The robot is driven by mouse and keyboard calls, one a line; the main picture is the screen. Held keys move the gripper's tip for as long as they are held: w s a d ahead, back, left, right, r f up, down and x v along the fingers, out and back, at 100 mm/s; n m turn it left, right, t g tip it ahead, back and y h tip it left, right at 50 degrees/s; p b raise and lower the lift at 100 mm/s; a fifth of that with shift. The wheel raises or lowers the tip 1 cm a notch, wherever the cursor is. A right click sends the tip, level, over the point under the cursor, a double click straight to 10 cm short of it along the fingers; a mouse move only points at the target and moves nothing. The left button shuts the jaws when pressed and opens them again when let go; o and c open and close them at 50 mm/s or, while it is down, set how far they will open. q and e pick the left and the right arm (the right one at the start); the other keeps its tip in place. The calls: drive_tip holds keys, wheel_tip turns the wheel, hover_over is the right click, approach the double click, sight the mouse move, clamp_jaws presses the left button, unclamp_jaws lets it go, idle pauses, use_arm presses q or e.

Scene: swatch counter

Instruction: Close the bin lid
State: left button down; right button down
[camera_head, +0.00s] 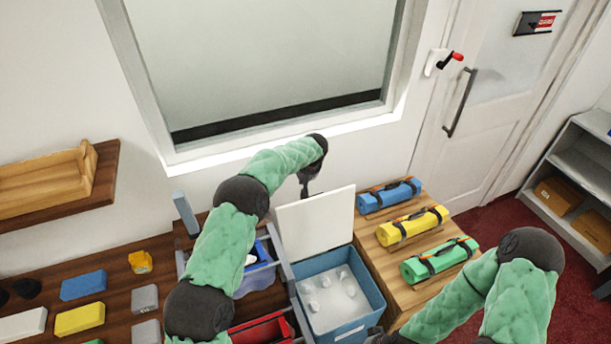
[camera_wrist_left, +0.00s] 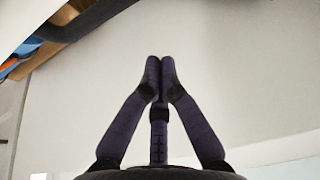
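The blue bin (camera_head: 374,283) stands open with white rounded pieces inside on a pale bottom. Its white lid (camera_head: 318,225) is hinged up at the back edge, standing steeply. My left gripper (camera_head: 305,192) is by the lid's top edge, on the wall side; whether it touches the lid I cannot tell. In the left wrist view its fingertips (camera_wrist_left: 160,66) are together with nothing between them, in front of a plain pale surface. My right gripper (camera_head: 376,338) shows only as a dark bit at the bottom edge, by the bin's front right corner; its fingers are hidden.
Blue (camera_head: 389,195), yellow (camera_head: 412,227) and green (camera_head: 439,260) rolls lie on the wooden counter right of the bin. A red tray (camera_head: 262,332) and a blue one stand left, partly under my left arm. Coloured blocks (camera_head: 80,318) lie further left. The wall and window are close behind.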

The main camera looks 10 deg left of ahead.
use_arm(q)
drive_tip(key=s+d, duration=0.1)
drive_tip(key=s+d+f, duration=0.1)
drive_tip(key=shift+s+f, duration=0.3)
drive_tip(key=shift+s, duration=0.1)
idle(0.5)
